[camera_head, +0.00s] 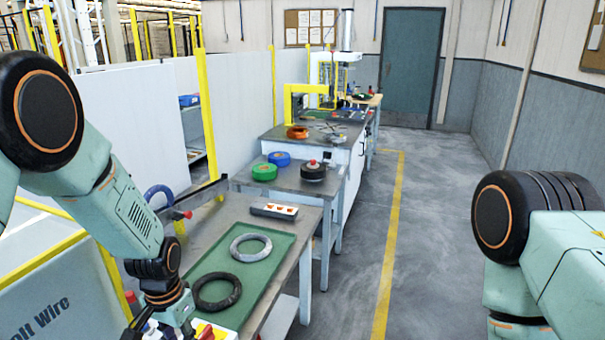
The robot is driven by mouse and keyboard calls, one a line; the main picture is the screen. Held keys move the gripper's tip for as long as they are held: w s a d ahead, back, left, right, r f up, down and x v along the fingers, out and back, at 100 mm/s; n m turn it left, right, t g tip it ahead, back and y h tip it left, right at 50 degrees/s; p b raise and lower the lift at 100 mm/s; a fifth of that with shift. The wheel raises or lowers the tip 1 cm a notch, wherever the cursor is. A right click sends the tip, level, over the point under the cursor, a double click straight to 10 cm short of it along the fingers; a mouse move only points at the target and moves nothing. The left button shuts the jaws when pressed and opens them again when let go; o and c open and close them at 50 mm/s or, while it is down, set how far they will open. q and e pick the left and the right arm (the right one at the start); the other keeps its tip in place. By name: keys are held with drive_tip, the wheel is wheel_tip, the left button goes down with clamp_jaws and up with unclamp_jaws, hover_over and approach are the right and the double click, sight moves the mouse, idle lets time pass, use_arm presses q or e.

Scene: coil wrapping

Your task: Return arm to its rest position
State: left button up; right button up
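My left arm comes in from the left and reaches down to the near end of the workbench. Its wrist shows, but the gripper (178,324) is small and partly cut off at the bottom edge, so its fingers cannot be made out. My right arm is bent at the right edge, and its gripper is out of view. A grey coil (250,258) and a black coil (217,306) lie flat and apart on a green mat (266,275). The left wrist is to the left of the black coil.
A power strip (274,210) lies behind the mat. Green (264,173), blue (279,158) and black (313,173) rolls sit on the table beyond. A yellow-framed machine (305,92) stands further back. The floor (420,230) right of the benches is clear up to a door (411,65).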

use_arm(q)
drive_tip(key=s+d+f+n, duration=0.1)
drive_tip(key=s+f+n, duration=0.1)
drive_tip(key=s+f, duration=0.95)
drive_tip(key=s+n, duration=0.2)
drive_tip(key=s, duration=1.7)
wheel_tip(320, 180, down, 18)
drive_tip(key=b, duration=1.9)
drive_tip(key=shift+w+d, duration=0.3)
use_arm(e)
wheel_tip(320, 180, down, 19)
drive_tip(key=shift+w, duration=0.4)
